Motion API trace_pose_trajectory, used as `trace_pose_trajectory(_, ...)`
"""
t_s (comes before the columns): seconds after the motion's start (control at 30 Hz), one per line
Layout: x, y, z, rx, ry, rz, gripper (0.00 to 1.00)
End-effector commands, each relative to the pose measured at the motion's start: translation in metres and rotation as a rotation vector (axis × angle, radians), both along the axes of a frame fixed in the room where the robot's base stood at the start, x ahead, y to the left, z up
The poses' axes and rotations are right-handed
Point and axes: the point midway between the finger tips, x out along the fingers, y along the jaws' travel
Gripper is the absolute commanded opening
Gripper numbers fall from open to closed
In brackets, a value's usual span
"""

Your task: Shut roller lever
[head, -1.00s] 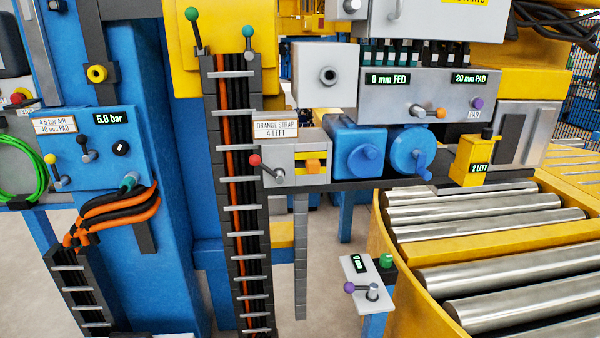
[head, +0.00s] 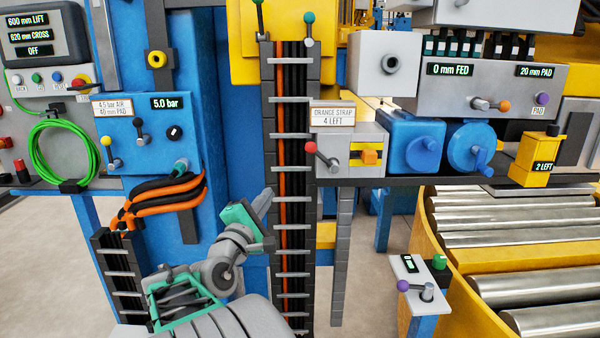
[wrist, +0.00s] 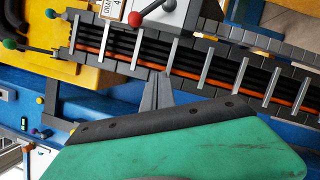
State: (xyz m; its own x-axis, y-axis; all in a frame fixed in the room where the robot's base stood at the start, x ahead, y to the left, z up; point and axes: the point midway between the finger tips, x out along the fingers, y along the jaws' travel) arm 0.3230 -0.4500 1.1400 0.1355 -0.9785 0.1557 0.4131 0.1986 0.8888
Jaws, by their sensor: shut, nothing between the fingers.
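No lever in view carries a readable "roller" label, so I cannot tell which one it is. A red-knobbed lever (head: 322,155) sits on the orange strap box and also shows in the wrist view (wrist: 145,16). A purple-knobbed lever (head: 415,289) stands on a small white-topped post beside the rollers. An orange-knobbed lever (head: 491,104) is on the grey feed panel. Yellow- and black-knobbed levers (head: 109,153) are on the blue air panel. My gripper (head: 266,199) is shut and empty, in front of the vertical cable chain, below and left of the red knob; its fingers show in the wrist view (wrist: 156,80).
The cable chain (head: 292,220) runs down behind my gripper. Orange and black hoses (head: 160,200) hang at left. A blue hand wheel (head: 472,148) and a yellow box (head: 534,158) line the dark shelf. The steel rollers (head: 515,262) fill the lower right.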

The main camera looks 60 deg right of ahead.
Motion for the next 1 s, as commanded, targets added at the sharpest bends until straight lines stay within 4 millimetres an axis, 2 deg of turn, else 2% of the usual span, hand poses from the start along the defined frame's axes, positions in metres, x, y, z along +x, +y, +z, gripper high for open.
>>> trace_pose_trajectory(0.1,-0.012,-0.009,0.016,-0.110,0.122,-0.057,0.00)
trace_pose_trajectory(0.27,-0.012,-0.028,0.026,-0.118,0.132,-0.063,0.00)
trace_pose_trajectory(0.63,-0.003,-0.105,0.046,-0.117,0.128,-0.060,0.00)
trace_pose_trajectory(0.8,-0.025,-0.108,0.063,-0.117,0.125,-0.058,0.00)
trace_pose_trajectory(1.0,-0.033,-0.110,0.067,-0.116,0.126,-0.055,0.00)
